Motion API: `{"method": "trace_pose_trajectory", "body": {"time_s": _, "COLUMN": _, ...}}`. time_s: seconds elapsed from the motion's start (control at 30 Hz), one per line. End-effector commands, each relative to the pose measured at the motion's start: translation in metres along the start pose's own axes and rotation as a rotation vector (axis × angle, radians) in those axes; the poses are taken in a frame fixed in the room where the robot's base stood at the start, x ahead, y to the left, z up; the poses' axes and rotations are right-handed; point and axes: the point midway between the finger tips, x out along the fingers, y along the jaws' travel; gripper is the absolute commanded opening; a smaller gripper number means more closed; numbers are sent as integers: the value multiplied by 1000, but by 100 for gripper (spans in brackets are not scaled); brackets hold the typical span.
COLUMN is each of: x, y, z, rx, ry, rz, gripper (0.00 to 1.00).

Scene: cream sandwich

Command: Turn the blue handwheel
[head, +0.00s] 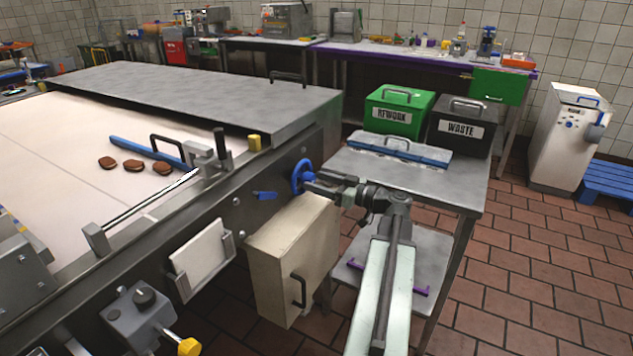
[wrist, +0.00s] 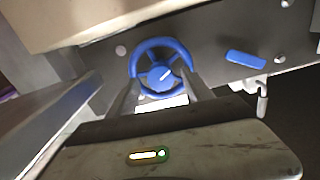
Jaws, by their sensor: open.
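The blue handwheel (head: 301,177) is mounted on the dark side panel of the conveyor, at the middle of the head view. In the wrist view the handwheel (wrist: 160,46) faces me, with spokes and a round hub marked by a white line. My gripper (head: 320,187) is at the handwheel, just to its right in the head view. In the wrist view the two fingers of my gripper (wrist: 161,82) are apart, one on each side of the hub, over the lower part of the wheel. I cannot tell whether they touch it.
A blue lever (head: 265,195) sits left of the wheel on the panel. A beige box (head: 285,255) with a handle hangs close below my gripper. A steel table (head: 440,187) with a blue-handled bar stands to the right. Brown pieces (head: 133,165) lie on the white belt.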

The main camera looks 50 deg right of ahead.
Motion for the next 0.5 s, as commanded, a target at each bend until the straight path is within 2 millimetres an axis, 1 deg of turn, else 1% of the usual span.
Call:
{"method": "trace_pose_trajectory", "body": {"time_s": 0.03, "x": 5, "y": -1, "z": 0, "rx": 0, "ry": 0, "rz": -2, "gripper": 59}}
{"method": "trace_pose_trajectory", "body": {"time_s": 0.1, "x": 8, "y": -1, "z": 0, "rx": 0, "ry": 0, "rz": -1, "gripper": 59}}
{"method": "trace_pose_trajectory", "body": {"time_s": 0.3, "x": 8, "y": -1, "z": 0, "rx": 0, "ry": 0, "rz": -1, "gripper": 59}}
{"method": "trace_pose_trajectory", "body": {"time_s": 0.33, "x": 8, "y": -1, "z": 0, "rx": 0, "ry": 0, "rz": -2, "gripper": 56}}
{"method": "trace_pose_trajectory", "body": {"time_s": 0.37, "x": 8, "y": -1, "z": 0, "rx": 0, "ry": 0, "rz": -2, "gripper": 48}}
{"method": "trace_pose_trajectory", "body": {"time_s": 0.4, "x": 9, "y": -1, "z": 0, "rx": 0, "ry": 0, "rz": -2, "gripper": 37}}
{"method": "trace_pose_trajectory", "body": {"time_s": 0.47, "x": 9, "y": -2, "z": 0, "rx": 0, "ry": 0, "rz": -2, "gripper": 20}}
{"method": "trace_pose_trajectory", "body": {"time_s": 0.5, "x": 9, "y": -2, "z": 0, "rx": 0, "ry": 0, "rz": -2, "gripper": 9}}
